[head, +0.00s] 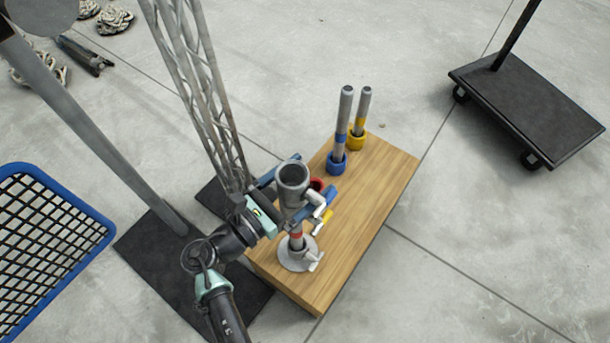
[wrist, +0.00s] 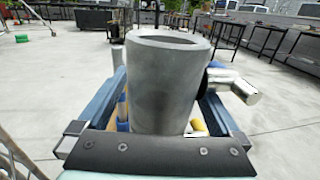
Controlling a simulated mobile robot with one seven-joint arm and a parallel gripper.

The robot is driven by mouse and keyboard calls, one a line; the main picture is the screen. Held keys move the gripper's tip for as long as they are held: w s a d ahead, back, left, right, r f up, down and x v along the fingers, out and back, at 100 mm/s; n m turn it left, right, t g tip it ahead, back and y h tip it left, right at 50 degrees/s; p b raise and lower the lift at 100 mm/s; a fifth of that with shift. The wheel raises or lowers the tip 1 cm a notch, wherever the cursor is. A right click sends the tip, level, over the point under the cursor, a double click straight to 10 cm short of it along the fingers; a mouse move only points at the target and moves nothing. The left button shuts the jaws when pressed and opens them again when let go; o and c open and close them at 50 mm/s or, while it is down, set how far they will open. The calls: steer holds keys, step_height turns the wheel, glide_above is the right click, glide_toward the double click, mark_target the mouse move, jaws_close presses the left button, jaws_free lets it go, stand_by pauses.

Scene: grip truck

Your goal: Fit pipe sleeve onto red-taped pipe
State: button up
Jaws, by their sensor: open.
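The grey pipe sleeve (head: 292,178) is a wide, upright tube with a silver T-handle on its side. It fills the middle of the wrist view (wrist: 165,85), open end up. My gripper (head: 314,174) has its blue fingers open, one on each side of the sleeve.
On the wooden board (head: 375,200) stand a blue-taped pipe (head: 345,110) and a yellow-taped pipe (head: 363,105) in matching collars. A red collar (head: 317,185) shows behind the sleeve. A blue basket (head: 50,235) is left; a black cart (head: 525,100) is right.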

steer(key=p+v, duration=0.1)
steer(key=v, duration=1.2)
steer(key=shift+p, duration=0.3)
steer(key=shift+s, duration=0.1)
